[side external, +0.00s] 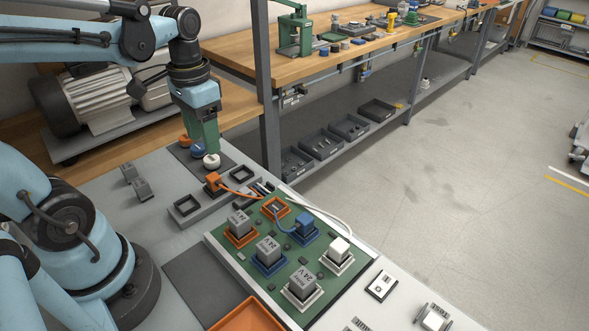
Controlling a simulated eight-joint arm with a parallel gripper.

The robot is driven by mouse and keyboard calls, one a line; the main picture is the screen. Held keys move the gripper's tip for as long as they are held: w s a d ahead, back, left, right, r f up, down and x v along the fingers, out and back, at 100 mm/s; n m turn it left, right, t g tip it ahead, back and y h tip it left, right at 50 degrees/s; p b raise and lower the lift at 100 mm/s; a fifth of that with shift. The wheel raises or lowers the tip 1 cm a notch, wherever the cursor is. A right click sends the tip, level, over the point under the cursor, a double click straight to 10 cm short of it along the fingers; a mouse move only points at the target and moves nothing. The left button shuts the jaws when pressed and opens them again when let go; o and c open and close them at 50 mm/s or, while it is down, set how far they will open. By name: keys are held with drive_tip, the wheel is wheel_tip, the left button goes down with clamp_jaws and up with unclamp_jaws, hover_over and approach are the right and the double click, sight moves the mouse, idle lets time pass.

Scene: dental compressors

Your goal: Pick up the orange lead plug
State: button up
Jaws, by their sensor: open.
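The orange lead plug (213,180) sits in the middle holder of a grey rack (187,206). A thin orange lead runs from it to the right, toward the green board (321,264). My gripper (205,148) points down behind and above the plug, apart from it, near a dark pad (229,158) with round orange (185,141), blue (198,151) and white (212,161) caps. It is open and holds no plug. The gap between its fingers is hard to see from this side.
The board carries a blue plug (305,224), a white plug (340,247), grey blocks and an empty-looking orange socket (275,207). Small grey blocks (142,189) stand left of the rack. An orange tray (247,316) lies in front.

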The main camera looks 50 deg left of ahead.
sight(213, 176)
drive_tip(key=shift+d+f, duration=0.1)
drive_tip(key=shift+f, duration=5.05)
drive_tip(key=shift+c, duration=0.3)
clamp_jaws()
drive_tip(key=shift+r, duration=0.2)
drive_tip(key=shift+r, duration=0.4)
wheel_tip(213, 176, up, 3)
drive_tip(key=shift+f, duration=0.1)
drive_tip(key=s+d+r, duration=0.3)
drive_tip(key=d+r, duration=0.4)
drive_tip(key=d, duration=0.4)
drive_tip(key=shift+d, duration=0.15)
